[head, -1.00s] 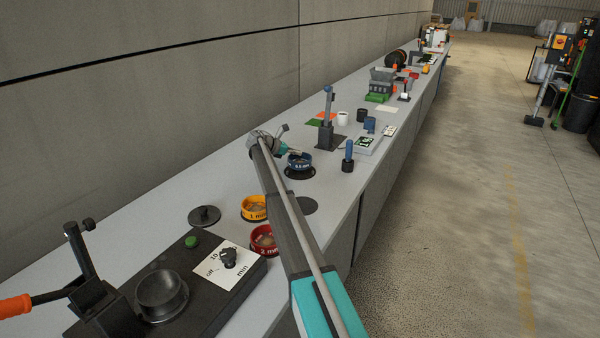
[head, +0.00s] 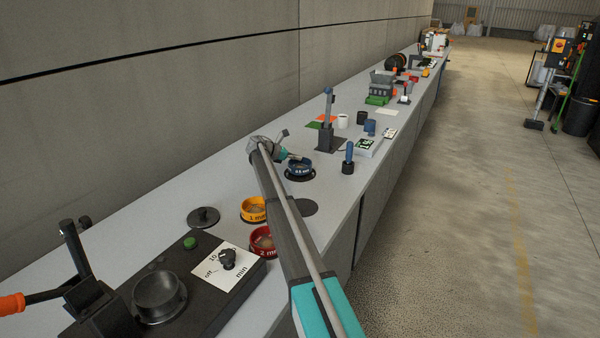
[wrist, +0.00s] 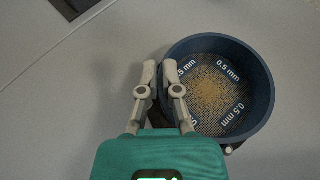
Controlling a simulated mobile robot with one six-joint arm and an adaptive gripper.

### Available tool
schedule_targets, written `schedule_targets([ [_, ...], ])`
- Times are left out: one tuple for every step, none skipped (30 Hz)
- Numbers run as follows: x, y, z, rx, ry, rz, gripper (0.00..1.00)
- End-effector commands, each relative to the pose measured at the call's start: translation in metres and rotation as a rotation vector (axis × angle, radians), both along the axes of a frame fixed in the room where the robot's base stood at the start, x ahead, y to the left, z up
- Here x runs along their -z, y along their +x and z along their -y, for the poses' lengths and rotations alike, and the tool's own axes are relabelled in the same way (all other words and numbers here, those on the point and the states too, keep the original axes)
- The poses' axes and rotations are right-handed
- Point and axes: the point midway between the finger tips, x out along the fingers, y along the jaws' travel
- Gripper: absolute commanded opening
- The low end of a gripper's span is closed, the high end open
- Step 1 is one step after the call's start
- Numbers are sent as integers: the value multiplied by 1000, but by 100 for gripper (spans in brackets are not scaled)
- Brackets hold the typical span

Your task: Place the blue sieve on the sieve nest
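The blue sieve (head: 299,168) is a round, dark blue pan marked 0.5 mm, with tan grains on its mesh in the wrist view (wrist: 218,58). In the head view it appears level over a black round base (head: 300,178); I cannot tell whether it touches it. My gripper (wrist: 159,72) is at the sieve's left rim in the wrist view. Its fingers are close together, one on each side of the wall, and look shut on it. In the head view my gripper (head: 290,156) is at the sieve's far left side. I cannot tell for certain which support is the sieve nest.
A yellow sieve (head: 254,217) and a red sieve (head: 262,249) stand nearer. A flat dark disc (head: 303,207) lies beside them. A machine with a dark round pan (head: 160,310) is in front. A blue-handled tool (head: 348,155) stands right of the blue sieve.

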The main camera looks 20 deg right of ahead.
Motion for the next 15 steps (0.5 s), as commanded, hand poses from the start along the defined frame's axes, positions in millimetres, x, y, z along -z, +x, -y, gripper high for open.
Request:
schedule_targets([
  [1,0,0,0,0,0,0],
  [2,0,0,0,0,0,0],
  [2,0,0,0,0,0,0],
  [3,0,0,0,0,0,0],
  [3,0,0,0,0,0,0],
  [4,0,0,0,0,0,0],
  [4,0,0,0,0,0,0],
  [5,0,0,0,0,0,0],
  [5,0,0,0,0,0,0],
  [6,0,0,0,0,0,0],
  [6,0,0,0,0,0,0],
  [6,0,0,0,0,0,0],
  [7,0,0,0,0,0,0],
  [7,0,0,0,0,0,0],
  [8,0,0,0,0,0,0],
])
